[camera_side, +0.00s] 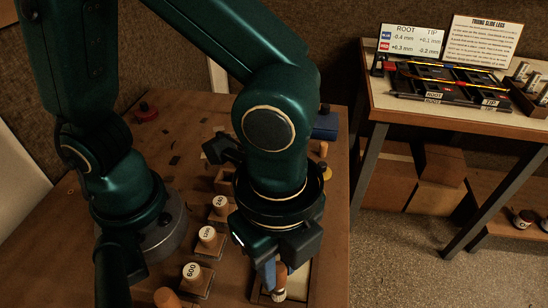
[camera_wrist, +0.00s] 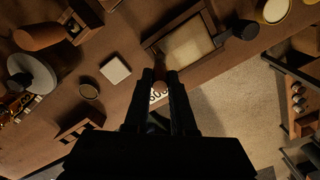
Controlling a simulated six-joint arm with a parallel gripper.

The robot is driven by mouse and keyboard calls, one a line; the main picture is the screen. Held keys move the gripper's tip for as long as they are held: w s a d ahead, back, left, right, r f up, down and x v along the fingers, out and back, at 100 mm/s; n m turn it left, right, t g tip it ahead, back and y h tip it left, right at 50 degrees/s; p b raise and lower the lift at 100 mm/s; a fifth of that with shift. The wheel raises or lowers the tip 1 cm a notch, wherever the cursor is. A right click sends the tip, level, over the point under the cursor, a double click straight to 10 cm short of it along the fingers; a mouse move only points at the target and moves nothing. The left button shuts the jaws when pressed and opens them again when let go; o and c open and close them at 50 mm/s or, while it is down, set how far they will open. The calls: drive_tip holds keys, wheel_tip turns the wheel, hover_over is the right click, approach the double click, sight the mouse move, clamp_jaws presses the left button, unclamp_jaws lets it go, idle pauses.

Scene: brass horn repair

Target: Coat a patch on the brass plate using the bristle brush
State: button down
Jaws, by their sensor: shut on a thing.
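My gripper (camera_side: 276,258) points down at the front edge of the bench and is shut on a small wooden-handled tool (camera_side: 280,283). A white label with dark marks shows on it. In the wrist view my two dark fingers (camera_wrist: 160,77) close around its brown handle; a white label with round digits shows just below. I cannot tell whether this tool is the bristle brush; no bristles show. A pale tan panel in a dark frame (camera_wrist: 187,48), likely the brass plate, lies just beyond my fingertips to the right. My gripper partly hides it in the side view (camera_side: 298,281).
Wooden knobs labelled 240 (camera_side: 220,206), 1200 (camera_side: 207,238) and 600 (camera_side: 192,275) stand left of my gripper. A blue box (camera_side: 326,126) sits at the back right. A pale square (camera_wrist: 115,70) lies left of my fingers. A separate table (camera_side: 458,108) holds gauges and signs.

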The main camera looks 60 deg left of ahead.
drive_tip(key=shift+w+a, duration=3)
drive_tip(key=shift+w+a+r, duration=0.15)
drive_tip(key=shift+w, duration=0.05)
wheel_tip(320, 180, up, 8)
drive_tip(key=shift+s, duration=0.1)
drive_tip(key=w+a+n, duration=0.3)
drive_tip(key=a+n, duration=0.5)
drive_tip(key=w+a+r+n, duration=0.1)
drive_tip(key=w+a+n, duration=0.2)
drive_tip(key=a+n, duration=0.5)
drive_tip(key=shift+r+n, duration=0.2)
drive_tip(key=shift+n, duration=0.3)
drive_tip(key=shift+d, duration=0.1)
